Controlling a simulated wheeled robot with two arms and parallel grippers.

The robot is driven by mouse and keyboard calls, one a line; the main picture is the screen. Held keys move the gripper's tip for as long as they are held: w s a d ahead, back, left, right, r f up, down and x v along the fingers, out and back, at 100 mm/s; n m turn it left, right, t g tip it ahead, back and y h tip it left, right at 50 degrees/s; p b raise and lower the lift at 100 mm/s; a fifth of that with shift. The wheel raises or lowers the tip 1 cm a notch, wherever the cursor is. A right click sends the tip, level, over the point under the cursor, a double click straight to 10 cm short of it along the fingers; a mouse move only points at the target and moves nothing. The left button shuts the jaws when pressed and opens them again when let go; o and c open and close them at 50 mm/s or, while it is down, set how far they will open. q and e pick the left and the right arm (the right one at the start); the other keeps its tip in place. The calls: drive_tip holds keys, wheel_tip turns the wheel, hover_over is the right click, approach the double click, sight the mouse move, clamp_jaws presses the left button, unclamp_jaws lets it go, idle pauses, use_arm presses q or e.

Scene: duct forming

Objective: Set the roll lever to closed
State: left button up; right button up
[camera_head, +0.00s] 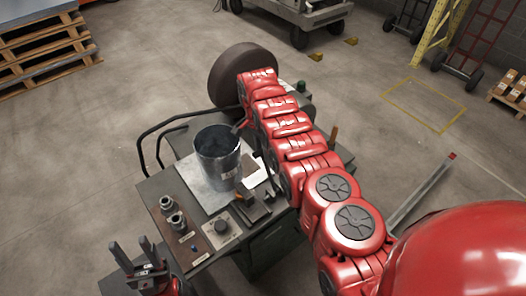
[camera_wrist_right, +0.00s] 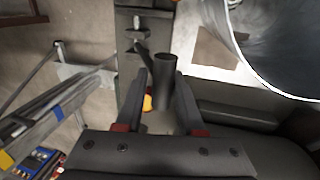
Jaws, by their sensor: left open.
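A dark upright cylindrical handle (camera_wrist_right: 165,72), which looks like the roll lever, stands between the fingers of my right gripper (camera_wrist_right: 160,88) in the right wrist view. The fingers are apart on either side of it, with a gap showing at its left. I cannot tell its setting. In the head view my right arm hides this gripper and most of the lever area. My left gripper (camera_head: 134,256) is open and empty at the bottom left, beside the workbench's near left corner.
A grey metal cylinder (camera_head: 218,158) stands on a light sheet on the bench; its shiny wall (camera_wrist_right: 270,45) is close at upper right in the right wrist view. Open floor lies to the left.

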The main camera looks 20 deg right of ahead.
clamp_jaws()
idle(1.0)
